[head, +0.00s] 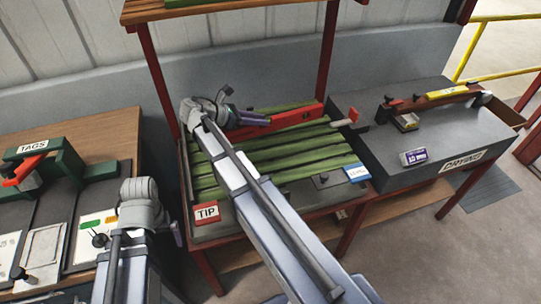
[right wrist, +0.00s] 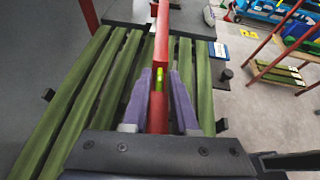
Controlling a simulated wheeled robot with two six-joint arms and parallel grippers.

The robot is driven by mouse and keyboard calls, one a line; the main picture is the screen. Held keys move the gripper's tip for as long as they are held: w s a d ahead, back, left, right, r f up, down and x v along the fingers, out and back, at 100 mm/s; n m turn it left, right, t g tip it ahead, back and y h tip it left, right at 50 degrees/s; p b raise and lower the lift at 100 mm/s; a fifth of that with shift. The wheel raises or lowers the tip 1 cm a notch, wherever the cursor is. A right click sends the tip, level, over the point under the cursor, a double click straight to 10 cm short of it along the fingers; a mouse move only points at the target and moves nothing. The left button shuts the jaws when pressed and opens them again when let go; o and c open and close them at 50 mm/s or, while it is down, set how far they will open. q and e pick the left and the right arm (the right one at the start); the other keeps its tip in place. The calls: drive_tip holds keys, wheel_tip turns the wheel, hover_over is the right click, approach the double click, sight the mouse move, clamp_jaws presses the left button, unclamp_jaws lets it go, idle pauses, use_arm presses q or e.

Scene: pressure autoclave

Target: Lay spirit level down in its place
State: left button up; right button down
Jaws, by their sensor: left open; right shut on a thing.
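The spirit level is a long red bar (head: 292,117) with a yellow-green vial, which shows in the right wrist view (right wrist: 159,80). My right gripper (head: 262,121) is shut on it, with purple fingers on both sides of the bar in the right wrist view (right wrist: 159,100). The level lies across the view above the green slats (head: 285,155) at their back; I cannot tell whether it touches them. My left gripper (head: 174,228) is low at the left, beside the tags bench, mostly hidden by its own wrist.
A TIP sign (head: 207,213) and a blue-white card (head: 357,172) are on the slatted bench's front. A red-tipped handle (head: 346,118) lies at its right. The grey DRYING bench (head: 430,135) stands right; the TAGS bench (head: 35,147) stands left. Red posts (head: 160,75) rise behind.

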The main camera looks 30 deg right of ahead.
drive_tip(key=shift+s+d+f+m+g, duration=0.1)
drive_tip(key=shift+s+d+m+g, duration=0.2)
drive_tip(key=shift+d, duration=0.2)
drive_tip(key=shift+s+d+m+g, duration=0.2)
drive_tip(key=shift+s+d+g, duration=0.1)
drive_tip(key=shift+d, duration=0.15)
wheel_tip(320, 180, down, 6)
drive_tip(key=b, duration=0.6)
drive_tip(key=shift+f, duration=0.15)
drive_tip(key=shift+f+b, duration=0.1)
drive_tip(key=shift+b, duration=0.2)
wheel_tip(320, 180, down, 4)
drive_tip(key=b, duration=0.3)
drive_tip(key=shift+r, duration=0.25)
drive_tip(key=shift+f+b, duration=0.1)
drive_tip(key=shift+b, duration=0.3)
drive_tip(key=c, duration=0.7)
unclamp_jaws()
